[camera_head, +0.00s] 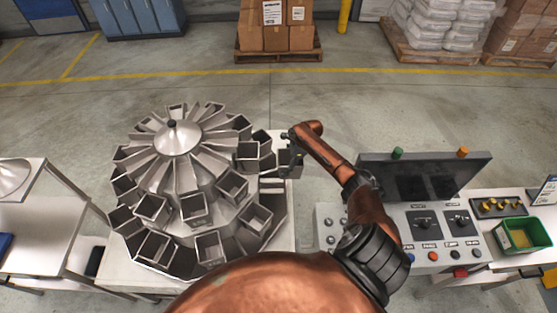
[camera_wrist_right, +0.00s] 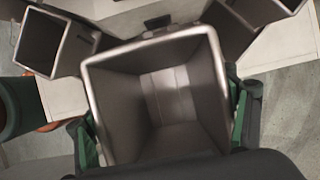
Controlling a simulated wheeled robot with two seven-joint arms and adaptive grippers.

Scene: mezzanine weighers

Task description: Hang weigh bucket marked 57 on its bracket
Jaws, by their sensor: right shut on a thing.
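The multihead weigher (camera_head: 178,140) stands left of centre in the head view, a ring of steel buckets under a cone. My right gripper (camera_head: 290,158) is at the weigher's right side. In the right wrist view it is shut on a weigh bucket (camera_wrist_right: 218,60), with green-padded fingers against both sides. The bucket's open square mouth faces the camera and its inside is empty. A small dark bracket-like part (camera_wrist_right: 157,22) shows just beyond its far rim; I cannot tell whether they touch. No number 57 is readable. My left gripper is out of view.
Neighbouring buckets (camera_wrist_right: 42,40) flank the held one closely in the wrist view. A control console (camera_head: 425,228) stands right of the weigher, with a green bin (camera_head: 522,235) beyond. A steel table (camera_head: 30,225) is at left.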

